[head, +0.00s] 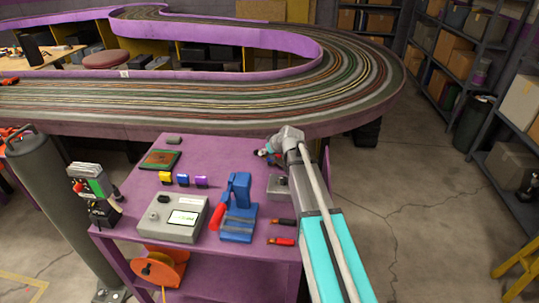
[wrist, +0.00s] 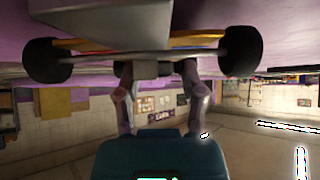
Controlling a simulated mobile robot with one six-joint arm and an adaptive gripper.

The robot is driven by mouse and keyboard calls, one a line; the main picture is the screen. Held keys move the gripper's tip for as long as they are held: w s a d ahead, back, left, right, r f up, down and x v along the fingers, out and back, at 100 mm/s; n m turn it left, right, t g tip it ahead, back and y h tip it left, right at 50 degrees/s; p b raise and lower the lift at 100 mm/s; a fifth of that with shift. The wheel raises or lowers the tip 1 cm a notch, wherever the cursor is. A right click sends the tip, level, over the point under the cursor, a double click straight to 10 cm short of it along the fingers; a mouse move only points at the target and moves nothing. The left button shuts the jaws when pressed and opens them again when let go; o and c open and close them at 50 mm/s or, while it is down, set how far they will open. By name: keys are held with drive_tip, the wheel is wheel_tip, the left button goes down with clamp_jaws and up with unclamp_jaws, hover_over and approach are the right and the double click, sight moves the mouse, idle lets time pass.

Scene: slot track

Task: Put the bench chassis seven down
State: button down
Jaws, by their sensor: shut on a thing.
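My gripper (wrist: 160,88) is shut on a slot-car chassis, taken to be the bench chassis seven. In the wrist view the chassis (wrist: 185,50) spans the top of the picture, with two black wheels, a thin axle and yellow and blue parts. A pale block hides part of it. In the head view my gripper is at the far right part of the purple bench (head: 225,160), mostly hidden by my arm. Only a small dark bit of the chassis shows there. I cannot tell whether it touches the bench top.
On the bench are a grey device with a screen (head: 172,217), a blue press with a red handle (head: 237,208), small yellow, blue and purple blocks (head: 183,180), a green-and-brown mat (head: 160,159) and a grey box (head: 278,187). The slot track (head: 345,85) curves behind.

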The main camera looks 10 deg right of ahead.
sight(273, 161)
drive_tip(key=shift+r+p, duration=0.2)
drive_tip(key=shift+p, duration=0.1)
wheel_tip(273, 161, up, 2)
drive_tip(key=shift+r+p, duration=0.2)
drive_tip(key=shift+p, duration=1)
drive_tip(key=s+f+p+v, duration=0.1)
drive_tip(key=p+v, duration=0.4)
drive_tip(key=v, duration=0.3)
drive_tip(key=s+f+p+v, duration=0.1)
drive_tip(key=p+v, duration=0.4)
drive_tip(key=v, duration=0.4)
drive_tip(key=shift+s+a, duration=0.25)
drive_tip(key=shift+a, duration=0.15)
drive_tip(key=shift+r+p, duration=0.65)
drive_tip(key=shift+p, duration=0.05)
